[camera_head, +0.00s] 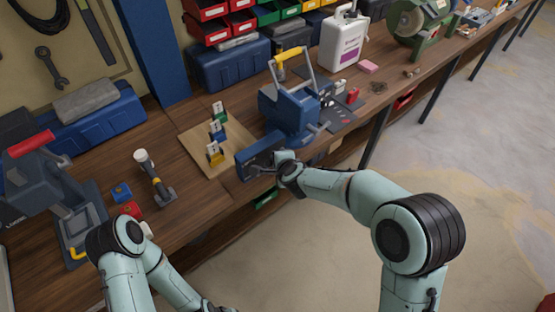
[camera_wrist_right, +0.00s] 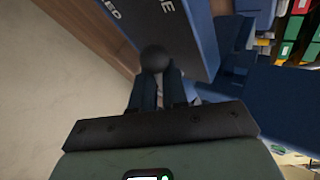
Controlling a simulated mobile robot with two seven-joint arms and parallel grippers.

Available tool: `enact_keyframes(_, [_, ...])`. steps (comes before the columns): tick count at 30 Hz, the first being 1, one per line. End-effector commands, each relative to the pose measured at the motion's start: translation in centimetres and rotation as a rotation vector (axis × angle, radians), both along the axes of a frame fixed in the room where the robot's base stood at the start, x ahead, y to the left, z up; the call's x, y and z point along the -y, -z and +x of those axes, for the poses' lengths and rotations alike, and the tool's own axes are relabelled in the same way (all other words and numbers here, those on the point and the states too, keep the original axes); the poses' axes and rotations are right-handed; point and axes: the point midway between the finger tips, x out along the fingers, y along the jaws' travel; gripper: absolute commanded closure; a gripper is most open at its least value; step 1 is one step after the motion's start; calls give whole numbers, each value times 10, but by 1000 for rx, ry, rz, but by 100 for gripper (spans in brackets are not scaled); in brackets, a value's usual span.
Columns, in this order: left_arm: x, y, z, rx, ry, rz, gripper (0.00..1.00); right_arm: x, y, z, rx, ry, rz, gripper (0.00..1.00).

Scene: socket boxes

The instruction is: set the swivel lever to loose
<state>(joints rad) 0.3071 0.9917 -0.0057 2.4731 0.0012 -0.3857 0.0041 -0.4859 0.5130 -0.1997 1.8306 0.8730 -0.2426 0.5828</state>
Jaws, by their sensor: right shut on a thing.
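A blue bench machine (camera_head: 288,108) with a yellow-topped handle stands at the bench's front edge. A long blue block (camera_head: 252,165) projects from its front left. My right gripper (camera_head: 270,167) is beside this block. In the right wrist view the fingers (camera_wrist_right: 157,88) are shut on a dark round knob (camera_wrist_right: 155,58), which appears to be the end of the swivel lever. The lever's shaft is mostly hidden behind the fingers. White lettering, cut off, shows on the blue block (camera_wrist_right: 185,35) just beyond the knob.
A wooden board (camera_head: 190,140) with several coloured pieces lies left of the machine. A yellow-and-grey tool (camera_head: 155,178), small red and blue blocks, and a grey press-like device (camera_head: 45,185) stand farther left. Open floor (camera_head: 330,240) lies in front of the bench.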

Motion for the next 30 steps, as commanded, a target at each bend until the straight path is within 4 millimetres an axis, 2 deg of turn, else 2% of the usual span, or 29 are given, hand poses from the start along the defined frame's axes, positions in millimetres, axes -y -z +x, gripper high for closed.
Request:
enact_keyframes(1, [0, -3, 1, 2, 0, -1, 57, -5, -3, -1, -11, -12, 17, 100])
enact_keyframes(20, [0, -7, 3, 3, 0, 0, 57, -7, -5, -2, -41, -14, 60, 100])
enact_keyframes(21, [0, -7, 3, 3, 0, 0, 57, -7, -5, -2, -41, -14, 60, 77])
enact_keyframes(23, [0, -7, 3, 3, 0, 0, 57, -7, -5, -2, -41, -14, 60, 61])
enact_keyframes(30, [0, -7, 3, 3, 0, 0, 57, -3, -4, -1, -39, -8, 56, 61])
